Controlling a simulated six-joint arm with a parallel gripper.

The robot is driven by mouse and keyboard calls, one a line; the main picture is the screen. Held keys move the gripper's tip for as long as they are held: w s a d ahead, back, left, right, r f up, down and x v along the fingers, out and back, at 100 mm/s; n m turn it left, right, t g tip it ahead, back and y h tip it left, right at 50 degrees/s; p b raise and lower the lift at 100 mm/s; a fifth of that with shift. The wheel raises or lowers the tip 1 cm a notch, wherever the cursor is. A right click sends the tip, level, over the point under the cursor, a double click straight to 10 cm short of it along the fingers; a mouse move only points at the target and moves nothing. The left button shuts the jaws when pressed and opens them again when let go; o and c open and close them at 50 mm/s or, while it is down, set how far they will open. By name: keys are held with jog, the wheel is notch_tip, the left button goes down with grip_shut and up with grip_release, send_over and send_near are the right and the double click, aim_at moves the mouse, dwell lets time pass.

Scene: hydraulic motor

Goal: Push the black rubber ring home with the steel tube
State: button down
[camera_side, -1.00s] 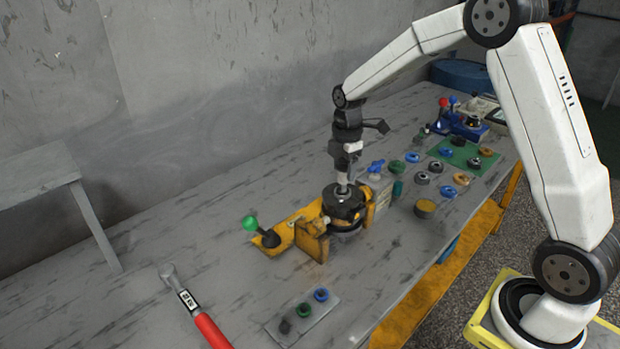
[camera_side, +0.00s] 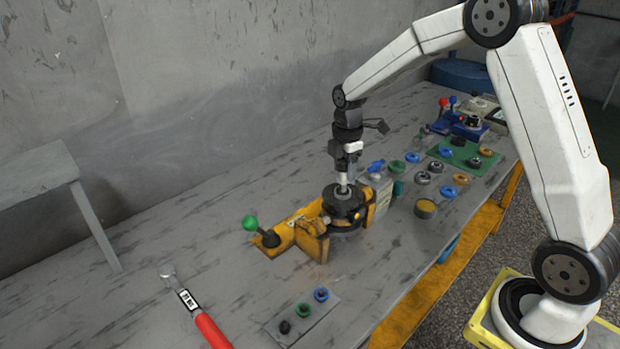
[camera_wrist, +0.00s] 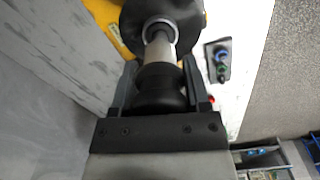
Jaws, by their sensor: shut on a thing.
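My gripper (camera_wrist: 155,82) is shut on the black grip (camera_wrist: 161,90) of the steel tube (camera_wrist: 160,45). In the side view my gripper (camera_side: 345,162) is above the motor, and the steel tube (camera_side: 343,181) points down, close to upright. Its lower end is at the middle of the dark round motor housing (camera_side: 345,208), which sits in a yellow fixture (camera_side: 312,245). In the wrist view the tube's far end meets a pale round rim in the housing (camera_wrist: 180,15). I cannot make out the black rubber ring there; the tube and housing hide that spot.
A green-knobbed lever (camera_side: 250,224) stands left of the fixture. A grey plate (camera_side: 302,318) with small coloured parts lies in front. Loose rings and a green mat (camera_side: 462,156) lie to the right. A red-handled tool (camera_side: 208,325) is front left. The bench at left is clear.

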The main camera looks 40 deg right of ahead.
jog(key=shift+f, duration=1.2)
dwell(1.4)
jog(key=c, duration=0.8)
grip_release()
jog(key=c, duration=0.5)
jog(key=shift+c, duration=0.2)
jog(key=shift+f, duration=0.3)
jog(key=shift+r, duration=0.2)
dwell(0.3)
jog(key=shift+r, duration=3.35)
